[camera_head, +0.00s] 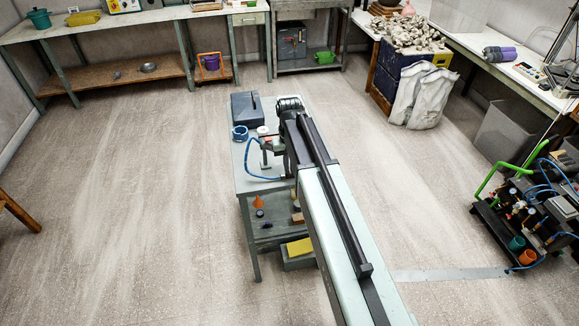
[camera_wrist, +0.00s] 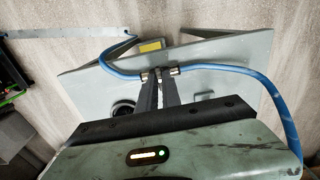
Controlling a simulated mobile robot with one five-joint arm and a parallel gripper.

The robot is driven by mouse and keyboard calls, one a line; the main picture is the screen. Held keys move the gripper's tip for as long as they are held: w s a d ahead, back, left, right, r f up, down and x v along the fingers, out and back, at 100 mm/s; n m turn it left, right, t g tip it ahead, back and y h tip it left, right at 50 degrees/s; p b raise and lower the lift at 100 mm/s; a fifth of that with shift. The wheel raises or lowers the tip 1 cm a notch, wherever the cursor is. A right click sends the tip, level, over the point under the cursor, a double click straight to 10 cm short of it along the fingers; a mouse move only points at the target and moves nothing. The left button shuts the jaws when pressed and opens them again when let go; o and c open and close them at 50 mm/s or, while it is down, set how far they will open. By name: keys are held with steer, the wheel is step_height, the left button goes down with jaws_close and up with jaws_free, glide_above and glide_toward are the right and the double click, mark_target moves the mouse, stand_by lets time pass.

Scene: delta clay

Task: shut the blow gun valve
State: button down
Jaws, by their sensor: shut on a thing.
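A small bench (camera_head: 246,178) stands in the middle of the floor, with a blue air hose (camera_head: 250,170) looping at its left edge. In the wrist view the blue hose (camera_wrist: 122,73) runs to metal fittings on both sides of my fingertips. My gripper (camera_wrist: 160,80) is shut on the small blow gun valve (camera_wrist: 167,71) between these fittings, above the bench top. The fingers hide most of the valve, and I cannot tell its handle's position.
A grey box (camera_head: 247,106) and a blue roll (camera_head: 240,133) sit on the bench. A yellow block (camera_head: 299,247) is low by its front. A cart with hoses and pots (camera_head: 530,215) stands at the right.

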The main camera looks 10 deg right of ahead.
steer(key=shift+w, duration=0.1)
stand_by(0.3)
steer(key=c, duration=1.5)
jaws_free()
step_height(320, 180, up, 8)
steer(key=p, duration=0.8)
steer(key=shift+f, duration=0.1)
